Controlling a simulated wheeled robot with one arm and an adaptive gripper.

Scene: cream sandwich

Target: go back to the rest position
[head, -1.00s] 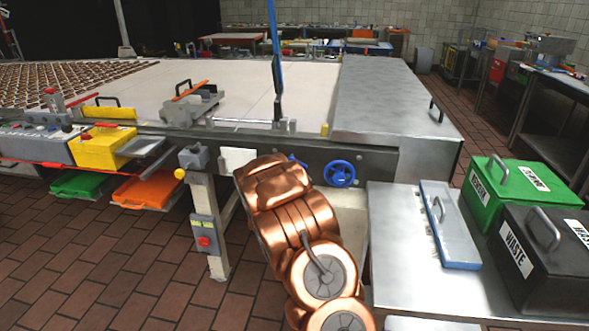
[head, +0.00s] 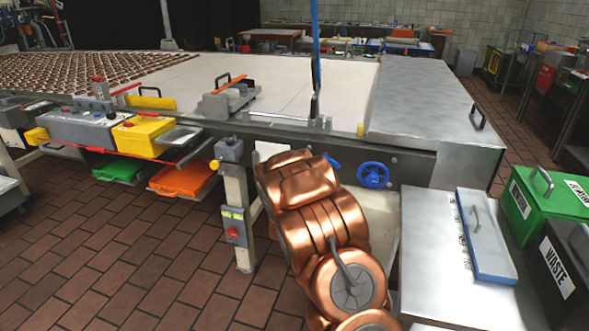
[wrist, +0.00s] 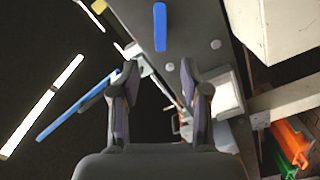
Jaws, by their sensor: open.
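My copper-coloured arm rises from the bottom of the head view, in front of the metal side of the conveyor table (head: 300,84). My gripper (wrist: 160,88) shows in the wrist view with its two dark fingers apart and nothing between them. It is hidden behind the arm in the head view. Beyond the fingers, the wrist view shows a grey machine panel with bolts and a blue part (wrist: 160,27). I cannot tell whether the fingers touch anything.
A blue handwheel (head: 373,174) is on the table side, right of my arm. A steel side table (head: 430,270) with a blue-edged lidded tray (head: 487,240), a green bin (head: 540,210) and a black waste bin (head: 565,265) stands at the right. An orange tray (head: 182,180) hangs at left. Brick floor is clear at lower left.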

